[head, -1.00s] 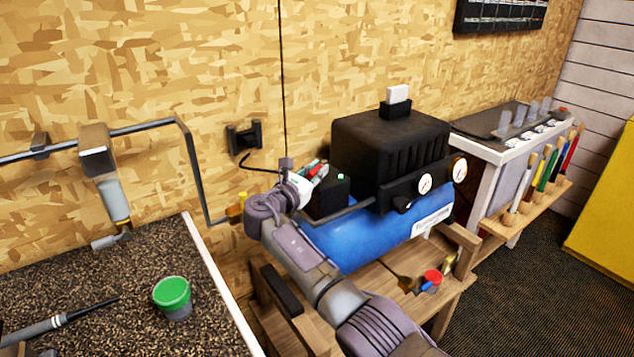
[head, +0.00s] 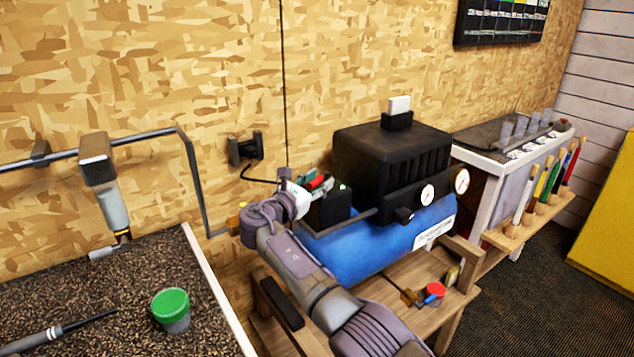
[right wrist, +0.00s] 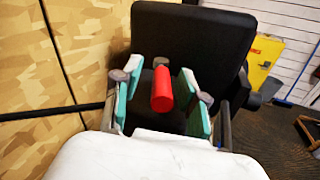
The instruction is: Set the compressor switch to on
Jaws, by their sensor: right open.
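The compressor has a blue tank (head: 375,247) and a ribbed black housing (head: 390,160). A small black box (head: 332,207) with a green spot on top sits at the housing's left. My right gripper (head: 316,183) is at this box, its green-padded fingers open. In the right wrist view, a red cylindrical piece, likely the switch lever (right wrist: 162,89), stands between the spread fingers (right wrist: 163,95). A gap shows on each side of it. Its base is hard to make out, and I cannot read its setting. My left gripper is not in view.
The compressor stands on a wooden bench (head: 400,288) with a small red-topped item (head: 435,290). A white block (head: 399,104) tops the housing. Gauges (head: 427,194) face front.

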